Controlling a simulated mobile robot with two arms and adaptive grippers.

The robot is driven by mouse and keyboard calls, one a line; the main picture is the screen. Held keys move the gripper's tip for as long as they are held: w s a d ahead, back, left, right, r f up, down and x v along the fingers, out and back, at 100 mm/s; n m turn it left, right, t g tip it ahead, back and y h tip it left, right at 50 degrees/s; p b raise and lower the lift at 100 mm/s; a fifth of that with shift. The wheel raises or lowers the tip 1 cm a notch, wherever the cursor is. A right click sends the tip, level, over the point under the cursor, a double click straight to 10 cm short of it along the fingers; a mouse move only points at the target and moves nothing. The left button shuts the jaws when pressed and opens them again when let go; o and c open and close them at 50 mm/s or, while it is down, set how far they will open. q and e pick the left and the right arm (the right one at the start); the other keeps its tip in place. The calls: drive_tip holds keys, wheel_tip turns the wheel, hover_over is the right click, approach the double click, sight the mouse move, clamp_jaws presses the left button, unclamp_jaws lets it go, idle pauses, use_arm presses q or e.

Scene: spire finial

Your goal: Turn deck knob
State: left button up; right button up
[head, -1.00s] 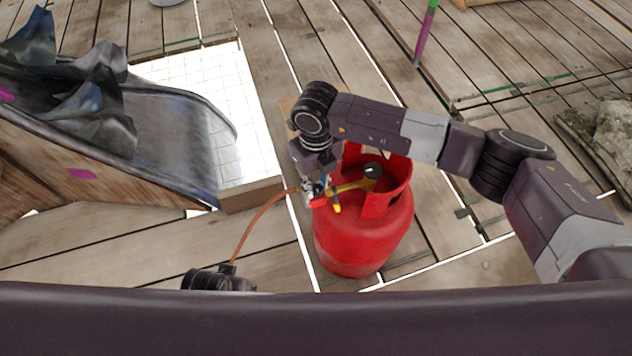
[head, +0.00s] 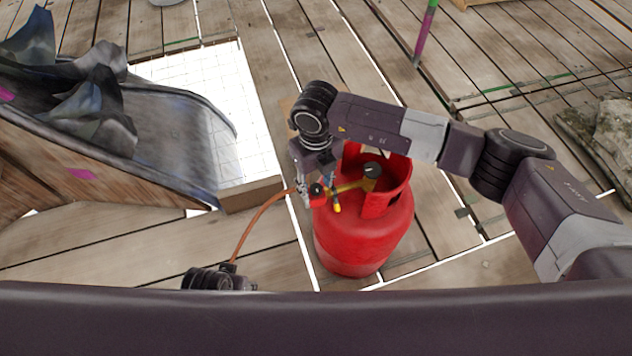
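A red gas cylinder (head: 362,238) stands upright on the wooden deck, with a collar, a dark round gauge (head: 372,170) and brass-yellow fittings at its top. A small red knob (head: 317,198) sits at the left side of the fittings, where an orange hose (head: 252,222) joins. My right gripper (head: 308,198) reaches down from above at this red knob. Its fingers are small and partly hidden, so I cannot tell whether they are closed on the knob. My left gripper is not visible; only a dark part of an arm shows at lower left.
A white tiled slab (head: 240,130) lies left of the cylinder. A wooden-sided dark structure (head: 170,120) with crumpled dark sheets stands at the left. A green and purple post (head: 425,35) rises at the back. A rock (head: 612,125) lies at the right.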

sight(316, 187)
wheel_tip(316, 187, up, 12)
idle(0.5)
idle(0.4)
